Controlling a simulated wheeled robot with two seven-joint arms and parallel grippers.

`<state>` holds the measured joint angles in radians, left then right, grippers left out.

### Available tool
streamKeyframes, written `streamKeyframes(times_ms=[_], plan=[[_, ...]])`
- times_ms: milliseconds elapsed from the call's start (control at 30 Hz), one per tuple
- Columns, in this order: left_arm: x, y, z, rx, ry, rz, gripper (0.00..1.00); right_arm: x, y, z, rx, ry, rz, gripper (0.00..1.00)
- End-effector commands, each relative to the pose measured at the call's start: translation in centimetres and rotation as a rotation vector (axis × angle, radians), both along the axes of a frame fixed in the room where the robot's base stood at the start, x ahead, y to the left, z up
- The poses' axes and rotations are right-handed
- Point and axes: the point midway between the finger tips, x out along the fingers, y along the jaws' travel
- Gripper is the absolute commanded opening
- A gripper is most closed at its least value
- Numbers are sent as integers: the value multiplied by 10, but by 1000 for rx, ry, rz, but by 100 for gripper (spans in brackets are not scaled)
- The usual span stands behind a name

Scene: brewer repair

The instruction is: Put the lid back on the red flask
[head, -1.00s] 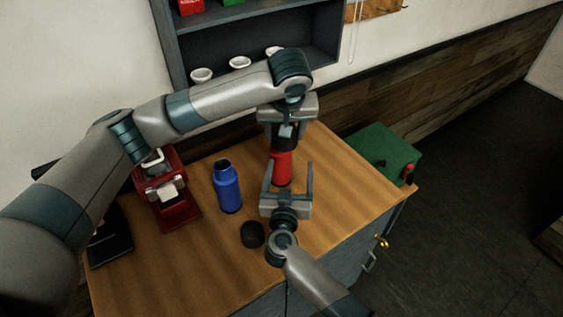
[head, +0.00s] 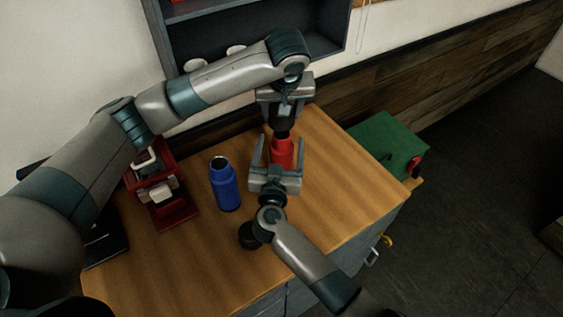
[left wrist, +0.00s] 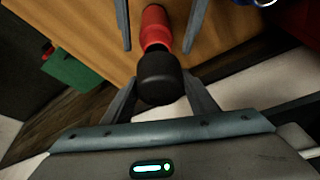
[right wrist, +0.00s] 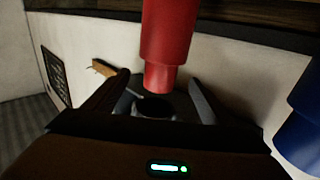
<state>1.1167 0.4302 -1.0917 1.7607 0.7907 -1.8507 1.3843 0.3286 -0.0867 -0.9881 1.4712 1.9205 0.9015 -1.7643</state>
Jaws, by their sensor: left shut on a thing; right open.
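The red flask (head: 282,152) stands upright on the wooden table in the head view. My left gripper (head: 283,116) is shut on a black lid (left wrist: 160,78), held directly above the flask's neck. The lid overlaps the neck in the left wrist view, so I cannot tell if they touch. My right gripper (head: 281,150) is open, low at the flask, with one finger on each side of it. The red flask (right wrist: 168,45) shows large in the right wrist view, with the dark lid (right wrist: 155,107) at its neck end.
An open blue flask (head: 225,185) stands left of the red one. Another black lid (head: 248,236) lies near my right wrist, partly hidden. A red brewer (head: 165,195) stands further left. A green box (head: 385,140) sits at the right table edge. Shelves (head: 310,40) rise behind.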

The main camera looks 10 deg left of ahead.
Motion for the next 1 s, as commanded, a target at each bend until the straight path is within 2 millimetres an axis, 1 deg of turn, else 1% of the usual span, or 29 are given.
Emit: streamKeyframes(times_ms=[167, 267, 600, 633, 800, 900, 1000], plan=[[0, 0, 0, 0, 0, 0, 31, 0, 0, -14, -2, 2, 0, 77], [0, 0, 0, 0, 0, 0, 31, 0, -1, -26, -4, 1, 0, 77], [0, 0, 0, 0, 0, 0, 31, 1, -1, -80, -6, 0, 0, 77], [0, 0, 0, 0, 0, 0, 31, 9, 1, -76, -3, -4, 0, 77], [0, 0, 0, 0, 0, 0, 31, 36, 4, -76, -5, -3, 0, 77], [0, 0, 0, 0, 0, 0, 31, 51, 5, -76, -4, -2, -1, 77], [0, 0, 0, 0, 0, 0, 31, 61, 7, -77, -3, -1, 1, 77]])
